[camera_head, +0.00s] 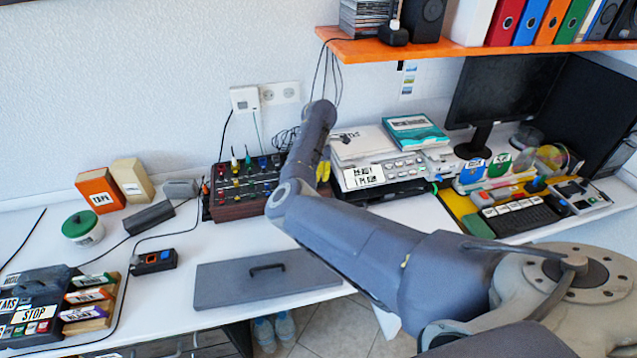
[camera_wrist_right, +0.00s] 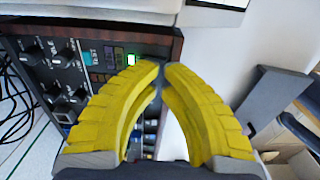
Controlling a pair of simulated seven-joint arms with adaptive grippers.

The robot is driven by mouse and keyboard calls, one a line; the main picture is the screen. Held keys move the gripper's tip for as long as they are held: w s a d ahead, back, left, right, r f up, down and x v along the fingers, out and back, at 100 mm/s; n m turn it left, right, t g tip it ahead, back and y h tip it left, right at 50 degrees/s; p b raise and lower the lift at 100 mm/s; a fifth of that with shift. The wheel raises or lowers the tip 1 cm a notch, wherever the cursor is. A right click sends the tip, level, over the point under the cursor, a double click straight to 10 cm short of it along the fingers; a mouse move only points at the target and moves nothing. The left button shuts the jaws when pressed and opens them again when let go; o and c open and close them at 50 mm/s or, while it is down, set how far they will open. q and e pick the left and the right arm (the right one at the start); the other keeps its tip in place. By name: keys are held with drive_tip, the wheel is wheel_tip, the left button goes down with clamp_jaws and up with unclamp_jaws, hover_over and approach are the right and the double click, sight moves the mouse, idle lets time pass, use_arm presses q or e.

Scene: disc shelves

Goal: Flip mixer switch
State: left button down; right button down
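The mixer (camera_head: 232,206) is a dark panel with knobs, plugged cables and a reddish-brown wooden side, on the white desk against the wall. I cannot tell which part is the switch. My right gripper (camera_head: 323,171) is at the mixer's right end, its yellow fingers partly hidden by my arm. My left gripper is out of view.
A white printer-like device (camera_head: 385,172) stands close right of the mixer. An orange shelf (camera_head: 400,48) hangs above. A grey plate with a handle (camera_head: 265,278) lies in front. A small black switch box (camera_head: 153,262) and an orange box (camera_head: 99,190) are to the left.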

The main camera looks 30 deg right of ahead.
drive_tip(key=shift+f, duration=1.6)
idle(1.1)
drive_tip(key=shift+r, duration=3.45)
